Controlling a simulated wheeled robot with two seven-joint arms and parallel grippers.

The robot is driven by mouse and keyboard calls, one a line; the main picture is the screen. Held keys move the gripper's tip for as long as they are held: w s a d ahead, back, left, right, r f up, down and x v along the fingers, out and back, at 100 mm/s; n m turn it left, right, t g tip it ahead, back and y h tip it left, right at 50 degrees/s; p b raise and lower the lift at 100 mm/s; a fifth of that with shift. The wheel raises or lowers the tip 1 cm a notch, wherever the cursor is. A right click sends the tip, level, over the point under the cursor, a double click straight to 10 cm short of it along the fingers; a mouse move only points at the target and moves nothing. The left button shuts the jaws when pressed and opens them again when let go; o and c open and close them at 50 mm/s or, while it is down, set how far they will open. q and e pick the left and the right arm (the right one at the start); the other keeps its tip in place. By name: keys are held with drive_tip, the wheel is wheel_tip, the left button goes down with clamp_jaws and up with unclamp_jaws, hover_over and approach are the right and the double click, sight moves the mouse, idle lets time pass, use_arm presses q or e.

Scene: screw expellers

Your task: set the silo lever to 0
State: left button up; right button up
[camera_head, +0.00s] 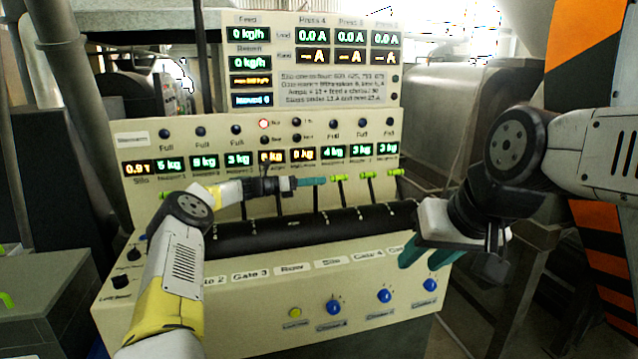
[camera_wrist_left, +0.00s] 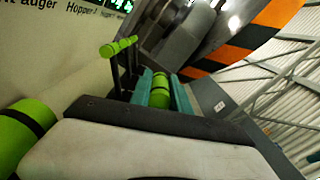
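The console has a row of levers with yellow-green handles over a black curved cover (camera_head: 290,232). A "Silo" label (camera_head: 331,261) is on the strip below. My left gripper (camera_head: 312,181) is at a lever just left of three visible handles. In the left wrist view its teal fingers (camera_wrist_left: 164,92) lie close on both sides of a green handle (camera_wrist_left: 159,90) and look shut on it. I cannot tell surely whether this is the silo lever. Its angle and scale mark are unclear. My right gripper (camera_head: 430,256) hangs empty before the console's right end, its teal fingers apart.
Neighbouring handles (camera_head: 340,178) stand close to the right of my left gripper. Another green handle (camera_wrist_left: 22,132) is close at the left wrist view's lower left. Blue knobs (camera_head: 334,307) line the console's front. A striped post (camera_head: 590,60) stands at the right.

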use_arm(q)
drive_tip(key=o, duration=0.4)
drive_tip(key=shift+f, duration=0.1)
drive_tip(key=shift+o, duration=0.2)
drive_tip(key=v, duration=0.8)
